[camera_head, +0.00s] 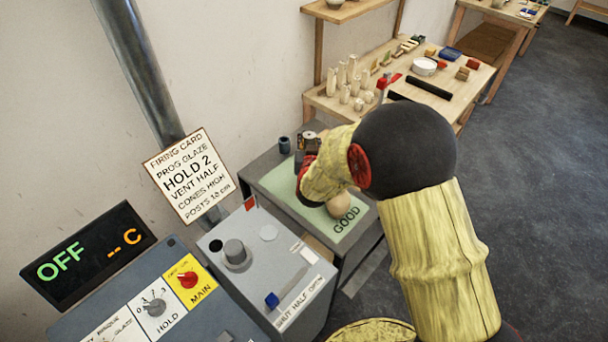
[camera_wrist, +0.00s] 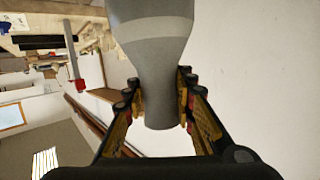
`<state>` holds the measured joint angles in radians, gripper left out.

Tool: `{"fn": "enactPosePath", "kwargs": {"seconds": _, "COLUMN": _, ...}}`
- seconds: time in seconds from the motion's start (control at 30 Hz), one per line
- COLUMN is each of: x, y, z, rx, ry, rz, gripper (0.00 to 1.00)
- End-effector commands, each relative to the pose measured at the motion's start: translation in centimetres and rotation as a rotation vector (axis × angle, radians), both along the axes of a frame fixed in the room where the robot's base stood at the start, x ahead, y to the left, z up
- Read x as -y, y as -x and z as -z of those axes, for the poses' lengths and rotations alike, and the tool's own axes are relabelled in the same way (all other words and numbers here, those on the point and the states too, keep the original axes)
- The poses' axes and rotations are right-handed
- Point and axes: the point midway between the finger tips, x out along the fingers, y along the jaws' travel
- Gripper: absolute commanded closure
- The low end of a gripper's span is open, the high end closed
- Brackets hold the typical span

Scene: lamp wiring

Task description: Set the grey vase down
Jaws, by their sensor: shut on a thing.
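The grey vase (camera_wrist: 158,70) has a lighter band around it and fills the middle of the wrist view. My gripper (camera_wrist: 160,108) is shut on its narrower part, with a finger on each side. The wider part runs out of the top of that view. In the head view my gripper (camera_head: 308,148) is over the far part of the green mat marked GOOD (camera_head: 283,187), partly hidden behind my arm. The vase cannot be made out clearly there. I cannot tell whether it touches the mat.
A beige rounded pot (camera_head: 341,206) is on the mat near the GOOD lettering. A small dark cup (camera_head: 285,145) stands at the mat's far left. A wooden bench (camera_head: 455,105) with several pale pieces is behind. A control box (camera_head: 238,280) is in front.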

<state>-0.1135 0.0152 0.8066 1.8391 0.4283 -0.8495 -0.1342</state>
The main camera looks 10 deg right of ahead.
Motion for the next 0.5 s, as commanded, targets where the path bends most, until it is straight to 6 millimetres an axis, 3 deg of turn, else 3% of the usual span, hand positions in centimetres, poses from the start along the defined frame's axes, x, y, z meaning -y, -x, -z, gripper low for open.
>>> {"fn": "enactPosePath", "kwargs": {"seconds": 0.33, "x": 0.0, "y": 0.0, "z": 5.1, "rx": -0.002, "ry": 0.001, "rz": -0.001, "gripper": 1.0}}
{"fn": "enactPosePath", "kwargs": {"seconds": 0.5, "x": 0.0, "y": -0.1, "z": 6.4, "rx": 0.002, "ry": 0.0, "rz": 0.0, "gripper": 1.0}}
